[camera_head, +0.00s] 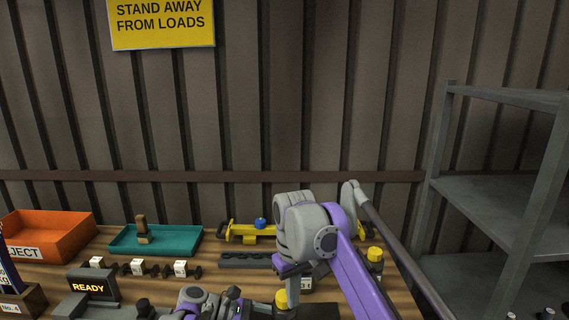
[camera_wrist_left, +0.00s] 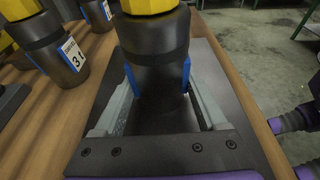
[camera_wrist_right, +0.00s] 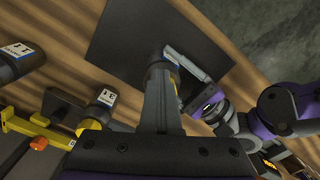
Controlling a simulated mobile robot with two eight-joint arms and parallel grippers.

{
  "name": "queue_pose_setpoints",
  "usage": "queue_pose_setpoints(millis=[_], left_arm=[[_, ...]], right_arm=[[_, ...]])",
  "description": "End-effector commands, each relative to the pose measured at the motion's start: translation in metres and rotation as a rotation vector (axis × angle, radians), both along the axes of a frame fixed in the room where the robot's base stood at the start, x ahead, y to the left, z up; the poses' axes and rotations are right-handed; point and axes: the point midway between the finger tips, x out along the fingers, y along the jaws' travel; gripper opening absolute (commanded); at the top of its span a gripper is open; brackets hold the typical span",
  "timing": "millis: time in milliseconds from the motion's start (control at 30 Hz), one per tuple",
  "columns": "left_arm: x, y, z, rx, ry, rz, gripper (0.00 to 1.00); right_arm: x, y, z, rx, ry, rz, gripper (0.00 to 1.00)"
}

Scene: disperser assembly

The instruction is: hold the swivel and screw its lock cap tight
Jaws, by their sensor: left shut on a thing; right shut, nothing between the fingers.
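The swivel is a dark cylinder (camera_wrist_left: 152,42) with a yellow lock cap (camera_wrist_left: 150,5) on top. It stands upright over a dark mat (camera_wrist_left: 218,72) in the left wrist view. In the head view the yellow cap (camera_head: 281,297) shows at the bottom, beside my right gripper (camera_head: 292,302). The right gripper points down and is shut and empty. In the right wrist view its fingers (camera_wrist_right: 158,75) overlap the cap, so I cannot tell if they touch it.
Other dark yellow-capped units stand near, one at the right (camera_head: 375,258) and a labelled one (camera_wrist_left: 68,58). Behind are a yellow fixture (camera_head: 240,228), a teal tray (camera_head: 120,241) and an orange bin (camera_head: 60,228). A grey shelf (camera_head: 500,190) is at the right.

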Motion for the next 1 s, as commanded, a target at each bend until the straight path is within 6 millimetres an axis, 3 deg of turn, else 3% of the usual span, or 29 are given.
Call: queue_pose_setpoints(millis=[1000], left_arm=[[-0.001, -0.001, 0.000, 0.000, 0.000, -0.003, 0.00]], right_arm=[[-0.007, 0.017, 0.000, 0.002, -0.001, 0.001, 0.00]])
